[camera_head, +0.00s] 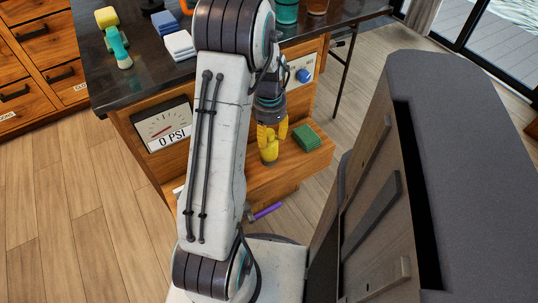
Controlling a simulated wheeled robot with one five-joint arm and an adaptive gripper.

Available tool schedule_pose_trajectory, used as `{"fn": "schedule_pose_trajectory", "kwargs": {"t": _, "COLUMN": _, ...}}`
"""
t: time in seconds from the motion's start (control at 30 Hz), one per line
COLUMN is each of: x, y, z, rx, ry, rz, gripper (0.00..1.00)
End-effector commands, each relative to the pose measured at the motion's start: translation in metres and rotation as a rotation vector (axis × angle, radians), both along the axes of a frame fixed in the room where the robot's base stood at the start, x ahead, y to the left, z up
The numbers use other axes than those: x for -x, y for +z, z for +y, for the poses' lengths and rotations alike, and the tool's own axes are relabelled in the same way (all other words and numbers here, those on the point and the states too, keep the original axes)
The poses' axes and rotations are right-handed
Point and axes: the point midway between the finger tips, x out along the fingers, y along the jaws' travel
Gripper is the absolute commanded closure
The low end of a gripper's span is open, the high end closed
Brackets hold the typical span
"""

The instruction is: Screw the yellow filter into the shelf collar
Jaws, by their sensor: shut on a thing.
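The yellow filter (269,153) is upright at the wooden shelf (290,170) on the front of the counter. My gripper (270,138) comes down from above and is shut on the filter's upper part. The yellow of the fingers and of the filter runs together, so their exact border is hard to tell. The filter's lower end is at the shelf surface. The collar cannot be made out, and I cannot tell whether the filter sits in it. My arm hides the left part of the shelf.
A green sponge (307,138) lies on the shelf, right of the filter. A gauge (165,127) reading 0 PSI and a blue knob (304,76) are on the counter front. Bottles, cloths and cups stand on the dark countertop (140,78). A purple-handled object (267,211) is below the shelf.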

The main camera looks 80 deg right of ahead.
Motion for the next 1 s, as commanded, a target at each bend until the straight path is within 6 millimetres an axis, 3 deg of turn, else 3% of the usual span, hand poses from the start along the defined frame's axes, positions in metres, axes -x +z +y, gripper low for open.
{"fn": "schedule_pose_trajectory", "kwargs": {"t": 0.03, "x": -0.0003, "y": -0.0046, "z": 0.0044, "rx": -0.015, "ry": 0.001, "rz": -0.001, "gripper": 0.76}}
{"fn": "schedule_pose_trajectory", "kwargs": {"t": 0.07, "x": -0.0003, "y": -0.0046, "z": 0.0044, "rx": -0.015, "ry": 0.001, "rz": -0.001, "gripper": 0.51}}
{"fn": "schedule_pose_trajectory", "kwargs": {"t": 0.17, "x": -0.0003, "y": -0.0039, "z": 0.0038, "rx": -0.013, "ry": 0.001, "rz": 0.000, "gripper": 0.42}}
{"fn": "schedule_pose_trajectory", "kwargs": {"t": 1.0, "x": 0.0000, "y": -0.0004, "z": 0.0004, "rx": -0.001, "ry": 0.171, "rz": 0.000, "gripper": 0.42}}
